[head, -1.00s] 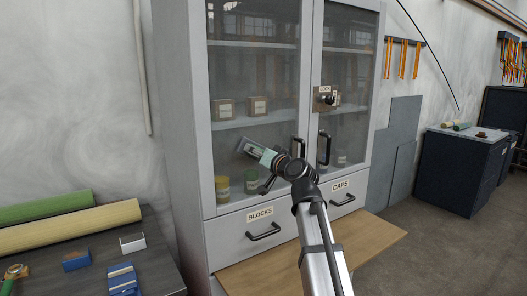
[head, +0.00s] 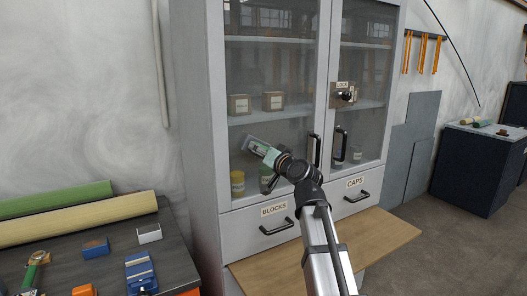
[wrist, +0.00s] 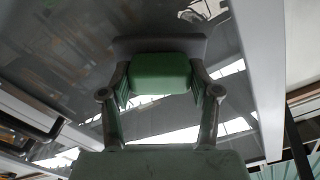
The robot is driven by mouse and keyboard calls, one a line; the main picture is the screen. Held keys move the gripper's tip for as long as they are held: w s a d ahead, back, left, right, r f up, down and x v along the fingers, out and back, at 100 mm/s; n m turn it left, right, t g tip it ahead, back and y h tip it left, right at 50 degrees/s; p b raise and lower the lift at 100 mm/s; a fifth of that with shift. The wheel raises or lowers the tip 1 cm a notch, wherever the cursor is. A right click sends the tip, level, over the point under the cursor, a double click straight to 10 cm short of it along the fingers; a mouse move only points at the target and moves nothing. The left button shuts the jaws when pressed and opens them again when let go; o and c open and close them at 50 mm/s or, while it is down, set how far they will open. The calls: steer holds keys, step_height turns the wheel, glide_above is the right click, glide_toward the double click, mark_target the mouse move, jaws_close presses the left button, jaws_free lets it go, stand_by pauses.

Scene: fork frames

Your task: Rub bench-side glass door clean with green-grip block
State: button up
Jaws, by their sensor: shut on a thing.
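The green-grip block shows in the wrist view as a green grip (wrist: 160,73) with a grey pad (wrist: 160,46) beyond it. My gripper (wrist: 160,92) is shut on the green grip from both sides. In the head view my gripper (head: 272,157) holds the block (head: 257,146) in front of the lower part of the bench-side glass door (head: 268,75), the left one of the cabinet. The pad faces the glass; I cannot tell whether it touches. The door appears closed, and I cannot make out dirt on it.
The right glass door (head: 366,70) has a lock plate (head: 343,99). Dark door handles (head: 314,151) stand out right of my gripper. Below are drawers and a wooden board (head: 375,238). The dark bench (head: 115,250) at left holds rolls and small blocks.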

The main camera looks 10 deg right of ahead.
steer(key=v, duration=0.6)
stand_by(0.4)
steer(key=v, duration=0.3)
stand_by(0.5)
stand_by(0.5)
